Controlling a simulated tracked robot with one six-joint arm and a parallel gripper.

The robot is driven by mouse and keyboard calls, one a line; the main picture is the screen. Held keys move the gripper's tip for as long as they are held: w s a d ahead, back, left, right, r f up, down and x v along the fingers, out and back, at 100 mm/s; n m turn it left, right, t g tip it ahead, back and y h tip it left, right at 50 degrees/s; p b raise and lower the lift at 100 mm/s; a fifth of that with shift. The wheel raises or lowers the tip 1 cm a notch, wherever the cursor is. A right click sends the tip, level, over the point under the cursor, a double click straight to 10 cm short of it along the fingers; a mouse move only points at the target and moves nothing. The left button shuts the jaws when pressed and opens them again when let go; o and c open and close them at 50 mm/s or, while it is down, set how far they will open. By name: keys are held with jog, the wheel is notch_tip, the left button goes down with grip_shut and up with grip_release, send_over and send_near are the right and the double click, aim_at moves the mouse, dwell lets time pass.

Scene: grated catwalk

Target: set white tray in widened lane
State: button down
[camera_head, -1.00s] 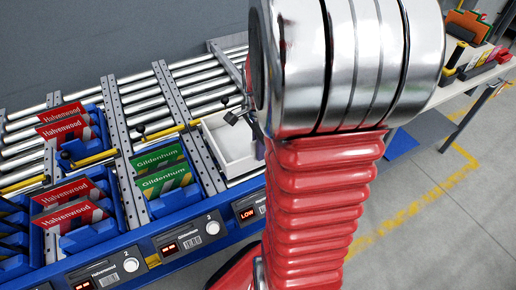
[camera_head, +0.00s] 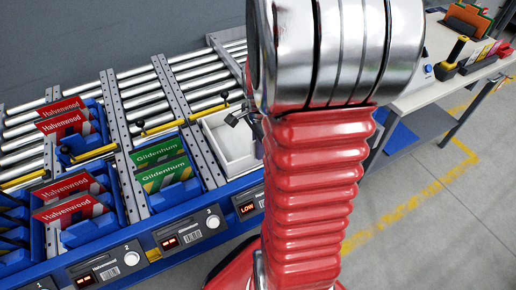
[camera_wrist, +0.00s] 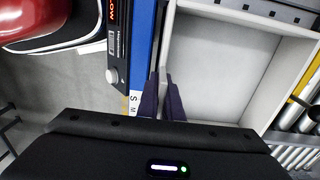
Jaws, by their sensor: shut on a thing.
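The white tray (camera_head: 229,141) sits over the roller lane to the right of the green Gildenhum cards, partly hidden behind my arm. In the wrist view the empty tray (camera_wrist: 222,68) fills the upper right, with its open inside facing the camera. My gripper (camera_wrist: 163,97) is shut on the tray's near wall, one dark finger on each side of it. In the head view the gripper's tips are mostly hidden behind my arm. The roller lane (camera_head: 228,62) runs away behind the tray. I cannot tell whether the tray rests on the rollers.
Blue bins with red Halvenwood cards (camera_head: 66,199) and green Gildenhum cards (camera_head: 160,165) fill lanes to the left. A front rail carries displays, one reading LOW (camera_head: 246,209). A workbench (camera_head: 430,88) stands at right.

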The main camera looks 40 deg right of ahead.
jog(key=c, duration=1.8)
grip_release()
jog(key=shift+c, duration=0.2)
jog(key=shift+o, duration=0.4)
jog(key=o, duration=0.3)
jog(key=shift+s+r, duration=0.1)
jog(key=shift+r, duration=3.9)
